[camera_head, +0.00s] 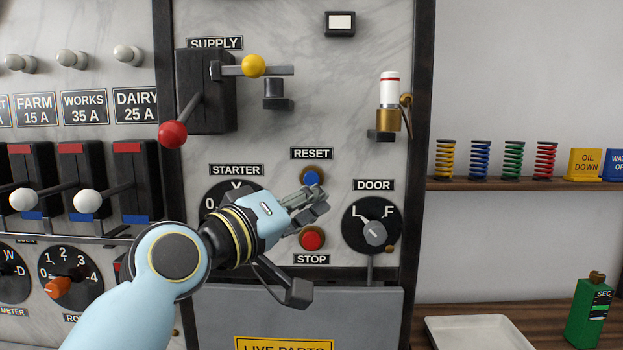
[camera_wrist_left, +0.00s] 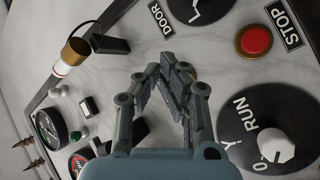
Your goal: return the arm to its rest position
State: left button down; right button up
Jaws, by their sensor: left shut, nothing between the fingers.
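My left gripper (camera_head: 312,203) is shut and empty in front of the marble panel (camera_head: 340,100), between the blue RESET button (camera_head: 312,177) and the red STOP button (camera_head: 312,240). My pale blue left arm comes up from the bottom left. In the left wrist view the gripper (camera_wrist_left: 172,72) has its fingers together over the marble, with the STOP button (camera_wrist_left: 254,40) to its right. The RESET button is mostly hidden behind the fingers there. From these views I cannot tell if the fingertips touch the panel. My right gripper does not show.
The starter dial (camera_head: 222,193) is partly hidden by my arm. The DOOR switch (camera_head: 375,233) is right of the gripper. The supply lever's red knob (camera_head: 172,134) juts out above the arm. A grey door (camera_head: 370,310) is below; a white tray (camera_head: 478,333) and green bottle (camera_head: 590,312) are right.

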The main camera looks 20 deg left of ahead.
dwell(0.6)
pick_arm(q)
jog(key=s+a+f+g+y+b, duration=0.1)
jog(key=s+a+f+g+b, duration=0.2)
jog(key=f, duration=1.5)
jog(key=s+a+f+g+y+b, duration=0.1)
jog(key=s+f+g+y+b, duration=0.25)
jog(key=f, duration=1.45)
jog(key=s+a+f+g+b, duration=0.2)
jog(key=s+f+b, duration=0.3)
jog(key=f, duration=1.3)
jog(key=s+a+f+m+g+y+b, duration=0.1)
jog(key=s+a+f+g+b, duration=0.1)
jog(key=s+f, duration=0.8)
jog(key=s+a+f+m+g+y+b, duration=0.1)
jog(key=s+a+f+g+b, duration=0.2)
jog(key=s+f, duration=0.65)
jog(key=s+a+f+m+g, duration=0.1)
jog(key=s+f, duration=0.4)
jog(key=s, duration=0.5)
jog(key=s+a+f+m+g+y+b, duration=0.1)
jog(key=s+a+f+m+g, duration=0.1)
jog(key=s+f, duration=0.4)
jog(key=s+a+m, duration=0.1)
jog(key=s, duration=0.3)
jog(key=shift+a+f, duration=0.15)
jog(key=shift+a, duration=0.1)
